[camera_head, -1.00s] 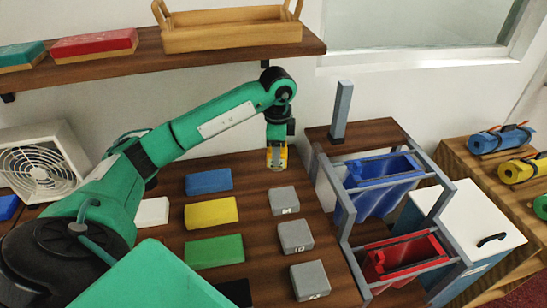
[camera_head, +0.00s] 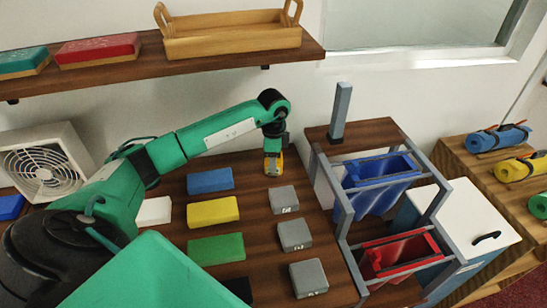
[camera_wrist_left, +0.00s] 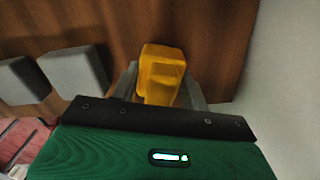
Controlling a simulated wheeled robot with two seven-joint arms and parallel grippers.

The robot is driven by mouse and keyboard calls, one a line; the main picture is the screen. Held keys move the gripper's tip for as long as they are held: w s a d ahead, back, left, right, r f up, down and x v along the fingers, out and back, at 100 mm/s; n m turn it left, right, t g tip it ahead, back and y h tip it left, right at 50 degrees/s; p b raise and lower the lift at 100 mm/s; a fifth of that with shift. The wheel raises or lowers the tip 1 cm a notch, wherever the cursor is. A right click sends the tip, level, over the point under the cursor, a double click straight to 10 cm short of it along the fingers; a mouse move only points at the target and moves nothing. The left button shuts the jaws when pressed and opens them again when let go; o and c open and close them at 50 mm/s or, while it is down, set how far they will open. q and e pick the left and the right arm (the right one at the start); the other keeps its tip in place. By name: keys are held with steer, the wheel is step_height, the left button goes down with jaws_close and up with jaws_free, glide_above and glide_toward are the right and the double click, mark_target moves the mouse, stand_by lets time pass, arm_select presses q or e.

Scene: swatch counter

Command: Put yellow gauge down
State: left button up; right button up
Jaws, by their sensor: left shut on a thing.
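The yellow gauge (camera_head: 272,165) is a small yellow block at the tip of my left gripper (camera_head: 273,158), over the back part of the dark wooden counter (camera_head: 262,212). In the left wrist view the gauge (camera_wrist_left: 162,73) sits between the two grey fingers of the left gripper (camera_wrist_left: 163,92), which is shut on it. The gauge looks low, close to the counter, but I cannot tell whether it touches. My right gripper is not in view.
Three grey blocks (camera_head: 295,235) stand in a column in front of the gauge. Blue, yellow (camera_head: 212,211) and green blocks lie to their left. A grey frame with blue (camera_head: 380,183) and red (camera_head: 400,255) bins stands right. A shelf (camera_head: 150,62) hangs above.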

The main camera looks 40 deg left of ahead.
arm_select(q)
steer(key=shift+f, duration=0.2)
steer(key=o, duration=0.9)
steer(key=shift+r, duration=0.4)
step_height(320, 180, up, 3)
steer(key=shift+f+b, duration=0.2)
steer(key=shift+b, duration=0.1)
step_height(320, 180, up, 4)
steer(key=shift+f+b, duration=0.15)
steer(key=shift+b, duration=0.15)
steer(key=shift+r, duration=0.4)
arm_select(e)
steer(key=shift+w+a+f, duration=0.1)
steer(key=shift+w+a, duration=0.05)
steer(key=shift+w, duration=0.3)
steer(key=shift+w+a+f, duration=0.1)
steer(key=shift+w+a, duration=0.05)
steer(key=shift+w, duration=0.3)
